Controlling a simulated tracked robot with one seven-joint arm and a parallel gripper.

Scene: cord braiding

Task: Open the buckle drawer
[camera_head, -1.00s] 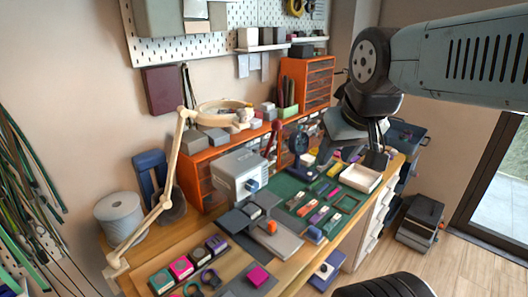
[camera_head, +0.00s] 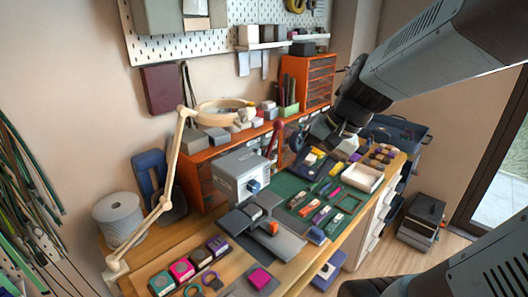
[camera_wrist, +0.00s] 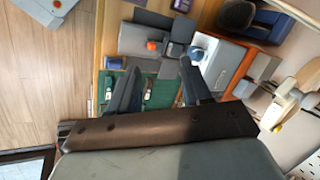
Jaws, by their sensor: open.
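My gripper (camera_head: 322,145) hangs over the back of the workbench in the head view, in front of the orange shelving. In the wrist view its two dark fingers (camera_wrist: 155,88) are spread apart with nothing between them. An orange drawer cabinet (camera_head: 319,85) stands at the back, behind and above my gripper. White drawer fronts (camera_head: 374,228) run down the right end of the bench, and they look shut. I cannot tell which drawer is the buckle drawer; no label is readable. My gripper appears apart from all the drawers.
A grey machine (camera_head: 240,174) stands mid-bench beside a green mat (camera_head: 290,187) with colourful small items. An open white tray (camera_head: 362,177) sits at the right. A cream lamp arm (camera_head: 171,185) rises at the left. The floor (camera_head: 392,262) right of the bench has free room.

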